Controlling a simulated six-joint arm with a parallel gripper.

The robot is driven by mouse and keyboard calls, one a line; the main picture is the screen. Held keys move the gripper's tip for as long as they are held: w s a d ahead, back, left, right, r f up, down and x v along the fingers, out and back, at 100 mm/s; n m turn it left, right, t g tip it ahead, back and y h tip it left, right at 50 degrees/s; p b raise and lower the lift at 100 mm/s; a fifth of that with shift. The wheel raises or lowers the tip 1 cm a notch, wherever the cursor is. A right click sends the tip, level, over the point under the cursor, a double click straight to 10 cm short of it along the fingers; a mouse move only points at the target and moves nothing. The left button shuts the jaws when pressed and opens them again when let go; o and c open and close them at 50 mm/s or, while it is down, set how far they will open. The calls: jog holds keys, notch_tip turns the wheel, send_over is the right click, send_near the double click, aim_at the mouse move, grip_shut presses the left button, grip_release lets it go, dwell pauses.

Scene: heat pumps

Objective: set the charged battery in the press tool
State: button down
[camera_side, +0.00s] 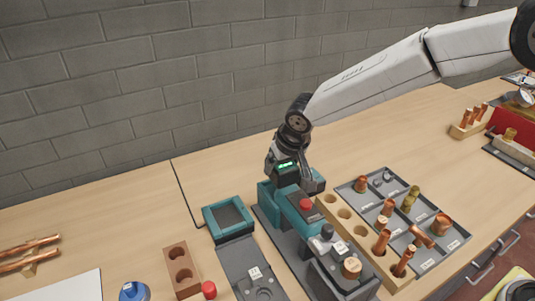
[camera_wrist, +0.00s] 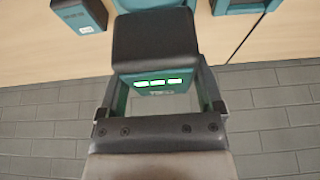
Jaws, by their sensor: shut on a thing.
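The charged battery (camera_wrist: 155,50), a teal block with a dark cap and lit green bars, is between the fingers of my gripper (camera_wrist: 160,108) in the wrist view. The press tool (camera_side: 292,208), teal with a red button, lies on a dark grey stand directly below. The battery is at the tool's rear end; I cannot tell whether they touch, since the joint is hidden.
The teal charger (camera_side: 228,215) stands left of the tool. A second battery (camera_wrist: 78,14) stands close by on the other side. A grey tray (camera_side: 440,250) of copper fittings and a wooden block (camera_side: 340,213) with holes are right. The brick wall is close behind.

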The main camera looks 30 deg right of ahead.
aim_at(288, 168)
jog(key=shift+f, duration=0.65)
jog(key=shift+f, duration=2)
dwell(1.4)
grip_release()
jog(key=shift+f, duration=0.1)
jog(key=shift+v, duration=3.95)
jog(key=s+d+f+g, duration=0.1)
jog(key=s+d, duration=0.8)
jog(key=s+d+f+g, duration=0.1)
jog(key=s+d+f, duration=0.1)
jog(key=s+d, duration=0.7)
jog(key=shift+s+f, duration=0.3)
jog(key=shift+s, duration=0.2)
